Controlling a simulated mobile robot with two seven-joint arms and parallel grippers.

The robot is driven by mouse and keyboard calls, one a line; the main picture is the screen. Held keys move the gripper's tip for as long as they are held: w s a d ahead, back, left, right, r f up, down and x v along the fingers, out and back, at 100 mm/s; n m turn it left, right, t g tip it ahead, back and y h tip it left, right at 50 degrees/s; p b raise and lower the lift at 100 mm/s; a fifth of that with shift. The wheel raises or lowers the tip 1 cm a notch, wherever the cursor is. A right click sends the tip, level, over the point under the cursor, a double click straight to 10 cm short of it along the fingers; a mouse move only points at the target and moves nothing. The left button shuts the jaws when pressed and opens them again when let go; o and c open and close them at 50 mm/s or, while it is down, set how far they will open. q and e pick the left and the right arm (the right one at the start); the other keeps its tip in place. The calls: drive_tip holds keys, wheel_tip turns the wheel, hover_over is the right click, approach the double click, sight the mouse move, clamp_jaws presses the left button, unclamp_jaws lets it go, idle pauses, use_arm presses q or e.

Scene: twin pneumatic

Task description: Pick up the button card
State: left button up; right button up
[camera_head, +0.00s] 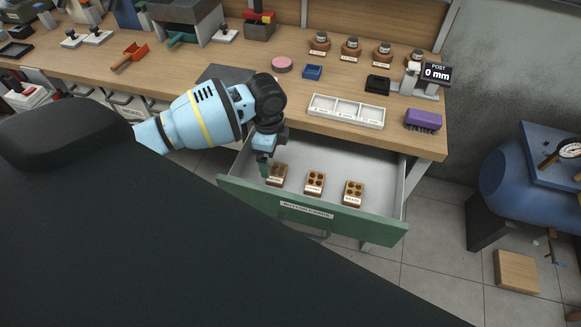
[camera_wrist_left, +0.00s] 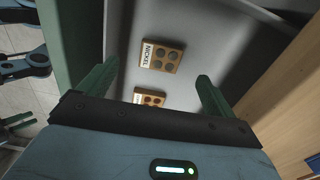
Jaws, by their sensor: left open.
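Three small brown button cards with dark buttons and white labels lie in a row in an open drawer (camera_head: 378,165) labelled "BUTTON CARDS": a left card (camera_head: 277,175), a middle card (camera_head: 314,184) and a right card (camera_head: 353,193). My left gripper (camera_head: 265,166) is at the left card and partly overlaps it in the head view. In the left wrist view the gripper (camera_wrist_left: 157,70) is open and empty. A card labelled "NICKEL" (camera_wrist_left: 162,56) shows between and beyond the fingertips; a second card (camera_wrist_left: 150,98) is nearer and partly hidden.
The drawer's green front (camera_head: 350,222) is on the near side. The wooden bench top (camera_head: 422,145) overhangs the back, with a white tray (camera_head: 346,111) and purple brush (camera_head: 423,119) on it. A blue tank (camera_head: 515,185) stands at the right.

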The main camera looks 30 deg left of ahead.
sight(277, 172)
use_arm(q)
drive_tip(key=shift+w+d, duration=0.1)
drive_tip(key=shift+d, duration=0.3)
drive_tip(key=shift+f, duration=1.1)
drive_tip(key=shift+w+d+f+b, duration=0.1)
drive_tip(key=shift+f+b, duration=0.15)
drive_tip(key=shift+f, duration=1.2)
drive_tip(key=shift+w+f+b, duration=0.1)
drive_tip(key=shift+f+b, duration=0.1)
drive_tip(key=shift+f, duration=1.2)
drive_tip(key=c, duration=1.1)
wheel_tip(277, 172, up, 10)
drive_tip(key=shift+r+p, duration=0.1)
drive_tip(key=shift+p, duration=0.55)
